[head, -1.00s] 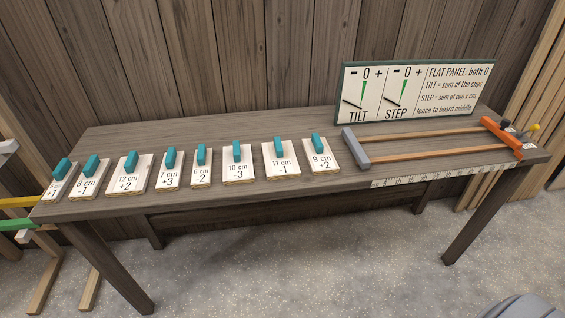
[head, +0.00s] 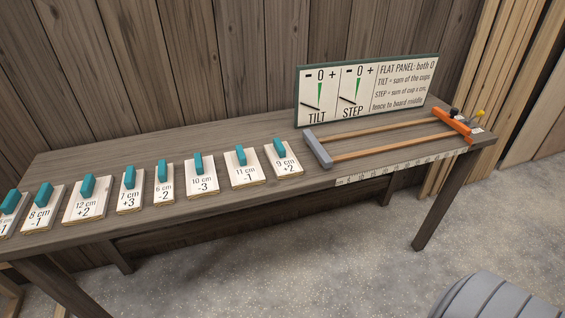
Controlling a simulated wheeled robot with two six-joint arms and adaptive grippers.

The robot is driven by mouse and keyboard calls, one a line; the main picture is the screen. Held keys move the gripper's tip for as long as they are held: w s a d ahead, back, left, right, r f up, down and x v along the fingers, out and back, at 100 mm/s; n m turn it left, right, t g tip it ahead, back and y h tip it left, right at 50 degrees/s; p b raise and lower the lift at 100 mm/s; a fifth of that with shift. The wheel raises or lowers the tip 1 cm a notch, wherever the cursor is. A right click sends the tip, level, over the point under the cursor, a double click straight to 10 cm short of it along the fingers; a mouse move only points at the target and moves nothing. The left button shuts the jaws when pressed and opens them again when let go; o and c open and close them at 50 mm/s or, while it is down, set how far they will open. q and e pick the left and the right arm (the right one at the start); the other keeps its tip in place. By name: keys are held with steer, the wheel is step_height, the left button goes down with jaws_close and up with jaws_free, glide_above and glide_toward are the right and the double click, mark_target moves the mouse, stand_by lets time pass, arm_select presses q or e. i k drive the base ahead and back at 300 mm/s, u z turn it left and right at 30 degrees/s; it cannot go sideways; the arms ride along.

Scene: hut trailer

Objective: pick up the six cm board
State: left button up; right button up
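The six cm board (head: 163,191) is a narrow pale board marked "6 cm -2" with a teal handle on top. It lies on the wooden table, in a row of similar boards. The 7 cm board (head: 130,197) is on its left and the wider 10 cm board (head: 203,184) on its right, with small gaps between them. Neither of my grippers shows in the head view.
The 8, 12, 11 and 9 cm boards share the table (head: 240,134). A clamp frame with a grey bar (head: 318,150) and orange end (head: 452,124) lies at right, before a sign (head: 368,90). A grey rounded object (head: 490,298) sits lower right.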

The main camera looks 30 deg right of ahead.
mark_target(164, 188)
steer(key=u, duration=1.35)
steer(key=i, duration=0.6)
steer(key=z, duration=3.1)
